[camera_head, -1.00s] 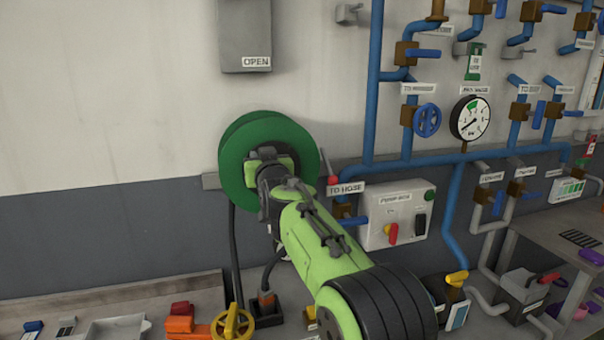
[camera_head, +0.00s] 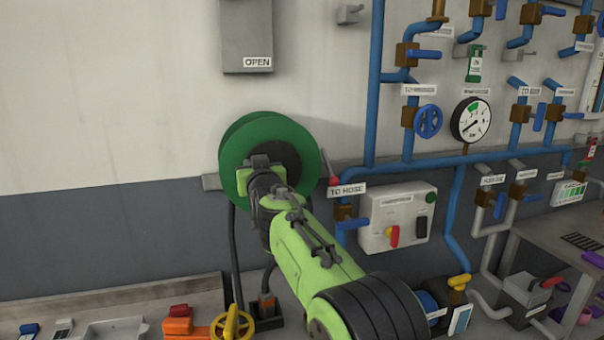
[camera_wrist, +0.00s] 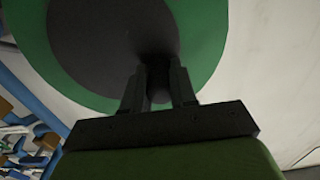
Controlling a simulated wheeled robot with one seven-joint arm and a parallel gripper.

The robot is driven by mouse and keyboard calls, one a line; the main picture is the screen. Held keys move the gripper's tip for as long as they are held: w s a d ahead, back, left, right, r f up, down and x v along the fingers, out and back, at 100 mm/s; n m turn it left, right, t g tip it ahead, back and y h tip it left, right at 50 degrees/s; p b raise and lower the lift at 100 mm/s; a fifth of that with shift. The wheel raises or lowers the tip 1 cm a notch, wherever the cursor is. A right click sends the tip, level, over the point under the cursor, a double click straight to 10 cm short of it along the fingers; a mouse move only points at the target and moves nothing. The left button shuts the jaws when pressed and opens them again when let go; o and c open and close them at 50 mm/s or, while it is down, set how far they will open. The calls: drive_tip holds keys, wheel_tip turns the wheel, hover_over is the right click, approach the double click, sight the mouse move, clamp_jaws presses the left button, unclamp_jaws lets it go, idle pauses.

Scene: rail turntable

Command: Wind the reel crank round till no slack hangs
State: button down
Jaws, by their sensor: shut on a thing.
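The green reel (camera_head: 235,150) is mounted on the wall left of the pipes, and its dark hub (camera_wrist: 100,40) and green rim (camera_wrist: 208,50) fill the top of the wrist view. My gripper (camera_wrist: 160,92) is at the reel's face, its two dark fingers shut on the crank handle (camera_wrist: 158,96), of which only a small dark part shows between them. The rest of the crank is hidden by my arm and gripper. A black hose (camera_head: 234,255) hangs from the reel's left side down toward the bench; how slack it is cannot be told.
A pump box (camera_head: 398,222) with a red knob and pipes with valves are to the right. A yellow handwheel (camera_head: 232,322) and orange block (camera_head: 178,325) sit on the bench below. A grey box marked OPEN (camera_head: 245,30) hangs above the reel.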

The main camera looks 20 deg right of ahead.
drive_tip(key=shift+a+f+b, duration=0.4)
drive_tip(key=shift+f+b, duration=0.1)
drive_tip(key=shift+f, duration=0.25)
drive_tip(key=shift+a+f+b, duration=0.1)
drive_tip(key=shift+f+b, duration=0.6)
drive_tip(key=shift+f, duration=0.1)
drive_tip(key=shift+f+b, duration=0.6)
drive_tip(key=shift+b, duration=0.15)
